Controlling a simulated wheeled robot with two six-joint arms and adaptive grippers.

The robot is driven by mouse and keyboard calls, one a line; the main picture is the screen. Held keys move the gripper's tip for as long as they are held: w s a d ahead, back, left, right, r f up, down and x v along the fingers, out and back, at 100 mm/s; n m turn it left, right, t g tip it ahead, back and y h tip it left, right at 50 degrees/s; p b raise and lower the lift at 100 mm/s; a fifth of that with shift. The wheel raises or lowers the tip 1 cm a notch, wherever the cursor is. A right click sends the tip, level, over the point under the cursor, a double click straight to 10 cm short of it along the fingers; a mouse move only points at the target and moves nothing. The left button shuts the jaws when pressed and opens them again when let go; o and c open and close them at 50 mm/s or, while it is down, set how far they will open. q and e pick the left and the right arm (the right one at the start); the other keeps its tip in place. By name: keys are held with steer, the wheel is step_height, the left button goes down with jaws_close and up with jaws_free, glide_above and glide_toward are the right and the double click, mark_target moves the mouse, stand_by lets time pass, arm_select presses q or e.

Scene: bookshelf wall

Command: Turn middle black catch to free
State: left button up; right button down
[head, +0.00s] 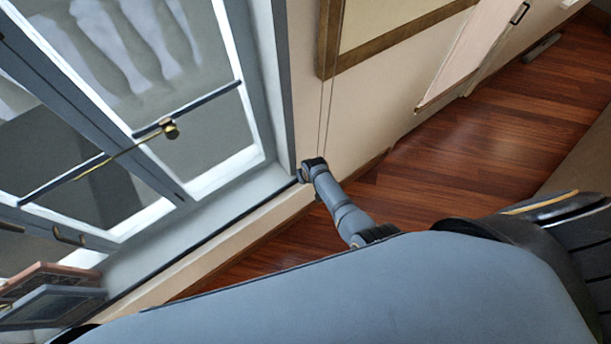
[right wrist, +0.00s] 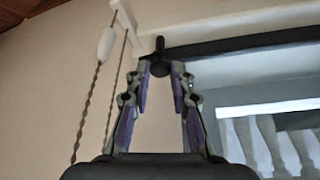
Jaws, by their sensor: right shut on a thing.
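In the right wrist view, a small black catch (right wrist: 160,68) with a round body and a short stem pointing up sits between my right fingertips. My right gripper (right wrist: 159,76) is shut on it, with its two fingers angled inward to it from both sides. The catch is at the wall beside the window's upper corner. In the head view, my arm reaches to the wall strip next to the window frame, and its end (head: 311,168) is small there. The catch cannot be made out in that view. My left gripper is not in view.
Two cords (right wrist: 80,115) with a white weight (right wrist: 106,45) hang left of the gripper. A dark bar (right wrist: 240,46) runs right along the window top.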

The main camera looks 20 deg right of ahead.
steer(key=c, duration=1.2)
jaws_free()
steer(key=shift+o, duration=0.2)
steer(key=v, duration=0.7)
steer(key=shift+r, duration=0.25)
steer(key=shift+s, duration=0.1)
